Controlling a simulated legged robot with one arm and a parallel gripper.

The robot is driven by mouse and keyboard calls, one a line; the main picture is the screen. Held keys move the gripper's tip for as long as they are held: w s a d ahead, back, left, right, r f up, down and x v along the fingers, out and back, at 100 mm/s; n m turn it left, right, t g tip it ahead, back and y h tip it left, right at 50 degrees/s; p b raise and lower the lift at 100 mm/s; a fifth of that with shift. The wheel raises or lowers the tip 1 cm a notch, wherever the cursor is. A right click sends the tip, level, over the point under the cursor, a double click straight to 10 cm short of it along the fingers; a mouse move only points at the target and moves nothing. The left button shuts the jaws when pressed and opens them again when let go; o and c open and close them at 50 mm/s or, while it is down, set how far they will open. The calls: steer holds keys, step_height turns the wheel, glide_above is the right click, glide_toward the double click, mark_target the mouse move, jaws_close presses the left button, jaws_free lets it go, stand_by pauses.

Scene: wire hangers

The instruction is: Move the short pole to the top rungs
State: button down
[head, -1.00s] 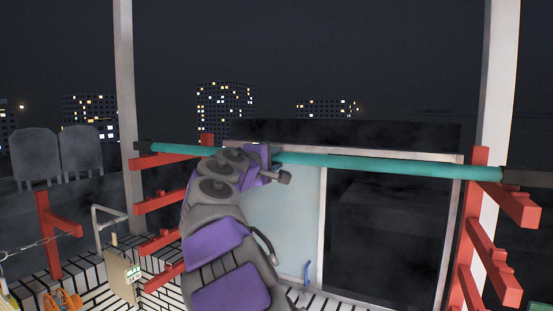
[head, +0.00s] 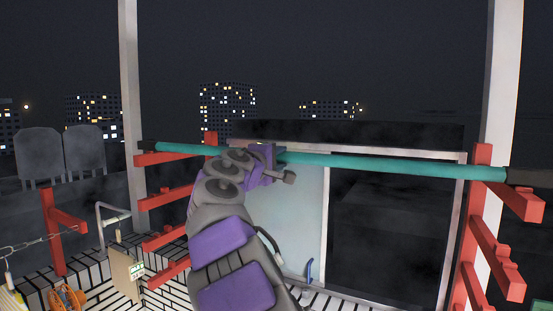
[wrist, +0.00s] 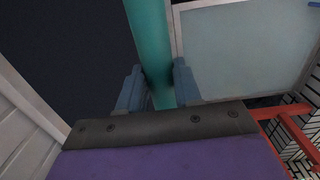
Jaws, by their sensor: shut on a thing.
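The pole (head: 400,164) is teal with dark ends and spans the head view nearly level, at the height of the top red rungs. Its left end lies at the left rack's top rung (head: 165,158), and its right end is at the right rack's top rung (head: 522,203). I cannot tell whether it rests on either rung. My gripper (head: 272,160) is at the pole, left of its middle. In the wrist view, the fingers of my gripper (wrist: 158,85) stand on both sides of the teal pole (wrist: 150,40), shut on it.
Lower red rungs (head: 497,262) sit below on both racks. White posts (head: 500,90) stand beside the racks. A pale glass panel (head: 300,215) is behind my arm. A brown board (head: 125,272) and a red stand (head: 55,235) are at lower left.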

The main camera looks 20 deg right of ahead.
steer(key=c, duration=1.2)
jaws_free()
steer(key=shift+d+f, duration=0.25)
steer(key=shift+f, duration=0.4)
steer(key=shift+o, duration=0.8)
steer(key=shift+w+d, duration=0.1)
steer(key=shift+w, duration=0.1)
steer(key=o, duration=0.3)
steer(key=shift+r, duration=0.15)
steer(key=shift+o, duration=0.2)
steer(key=shift+r, duration=0.1)
steer(key=shift+s+a, duration=0.4)
steer(key=shift+a, duration=0.2)
steer(key=b+v, duration=0.1)
steer(key=v, duration=0.8)
steer(key=shift+r, duration=0.2)
